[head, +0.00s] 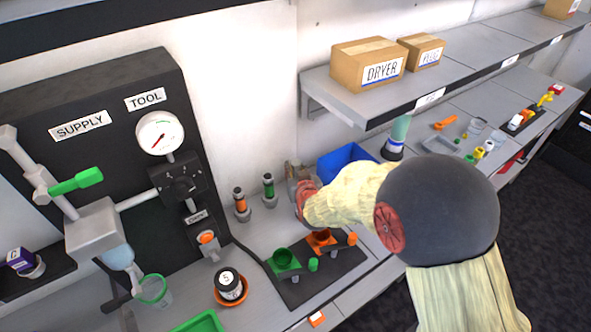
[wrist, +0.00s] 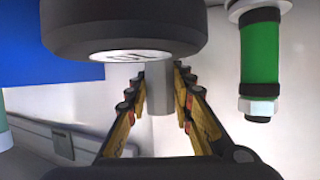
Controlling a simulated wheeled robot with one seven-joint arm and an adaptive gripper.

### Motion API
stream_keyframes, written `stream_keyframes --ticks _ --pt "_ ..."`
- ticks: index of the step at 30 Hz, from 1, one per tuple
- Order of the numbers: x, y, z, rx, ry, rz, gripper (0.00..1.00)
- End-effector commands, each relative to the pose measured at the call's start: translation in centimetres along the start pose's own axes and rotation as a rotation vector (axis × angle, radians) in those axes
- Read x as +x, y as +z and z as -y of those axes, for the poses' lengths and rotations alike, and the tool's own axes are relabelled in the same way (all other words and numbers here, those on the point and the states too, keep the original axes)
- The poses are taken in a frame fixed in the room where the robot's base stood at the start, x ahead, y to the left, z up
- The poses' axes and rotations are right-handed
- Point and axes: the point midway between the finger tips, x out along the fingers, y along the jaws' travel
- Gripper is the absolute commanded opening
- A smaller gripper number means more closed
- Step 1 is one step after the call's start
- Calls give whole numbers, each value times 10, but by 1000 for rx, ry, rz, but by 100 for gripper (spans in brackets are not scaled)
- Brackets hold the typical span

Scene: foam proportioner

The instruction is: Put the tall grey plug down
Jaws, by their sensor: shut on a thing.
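My gripper (wrist: 160,88) is shut on the tall grey plug (wrist: 160,102), a plain grey cylinder between the two fingers in the wrist view. The plug's far end is hidden behind a dark round part of my wrist. In the head view my gripper (head: 297,174) is beside the back wall, left of the blue bin, and my arm hides most of it. I cannot tell there whether the plug touches the bench.
A green-banded plug (head: 269,190) and an orange-banded plug (head: 241,204) stand left of my gripper. The green one also shows close by in the wrist view (wrist: 260,55). A blue bin (head: 345,160) is to the right.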

Motion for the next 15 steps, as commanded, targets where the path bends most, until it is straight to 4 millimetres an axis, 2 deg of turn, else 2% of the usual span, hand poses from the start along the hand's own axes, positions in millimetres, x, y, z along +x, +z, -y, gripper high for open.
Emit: stream_keyframes --ticks 8,9,15 --pt "2 4 0 0 0 -1 0" --pt "2 4 0 0 0 0 25" --pt "2 4 0 0 0 0 36"
